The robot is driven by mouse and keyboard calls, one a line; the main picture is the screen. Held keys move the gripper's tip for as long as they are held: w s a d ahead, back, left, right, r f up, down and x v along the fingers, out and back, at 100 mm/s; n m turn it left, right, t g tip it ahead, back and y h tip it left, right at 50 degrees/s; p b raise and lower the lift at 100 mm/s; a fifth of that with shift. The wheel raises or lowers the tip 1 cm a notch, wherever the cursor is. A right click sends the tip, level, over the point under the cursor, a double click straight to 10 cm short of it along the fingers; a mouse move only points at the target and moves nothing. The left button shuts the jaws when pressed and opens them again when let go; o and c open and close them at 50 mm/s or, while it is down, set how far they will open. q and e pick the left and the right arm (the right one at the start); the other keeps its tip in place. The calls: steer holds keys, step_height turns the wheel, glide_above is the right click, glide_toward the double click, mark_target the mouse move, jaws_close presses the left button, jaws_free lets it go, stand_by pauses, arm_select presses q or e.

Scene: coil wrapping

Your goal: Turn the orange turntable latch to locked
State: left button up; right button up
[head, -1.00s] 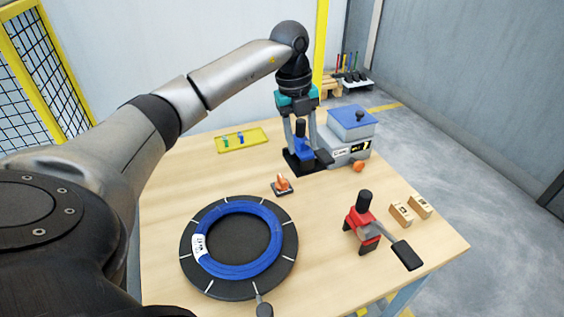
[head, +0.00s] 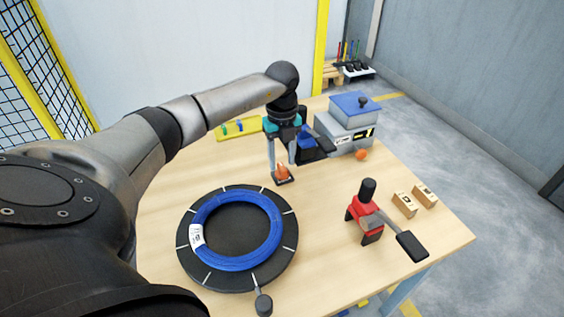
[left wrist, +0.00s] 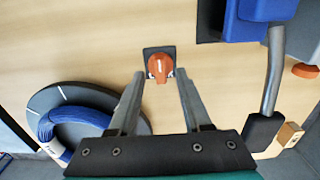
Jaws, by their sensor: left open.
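The orange turntable latch (head: 282,171) is a small knob on a dark square base behind the turntable. In the left wrist view the orange latch (left wrist: 160,66) shows a white mark running roughly up the picture. My left gripper (head: 280,166) points down over the latch. In the left wrist view my left gripper (left wrist: 159,84) is open, with one finger to each side of the latch; I cannot tell whether they touch it. The dark turntable (head: 238,283) carries a blue coil (head: 272,240) with a white label. My right gripper is not in view.
A red clamp (head: 364,216) with a black-ended lever stands at the right, near wooden blocks (head: 404,204). Behind my gripper are a blue-and-black press, partly hidden, a grey box (head: 345,139) and a yellow tray (head: 224,132). The table between turntable and clamp is clear.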

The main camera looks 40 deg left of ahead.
arm_select(q)
steer(key=shift+f, duration=0.85)
steer(key=shift+c, duration=0.3)
jaws_close()
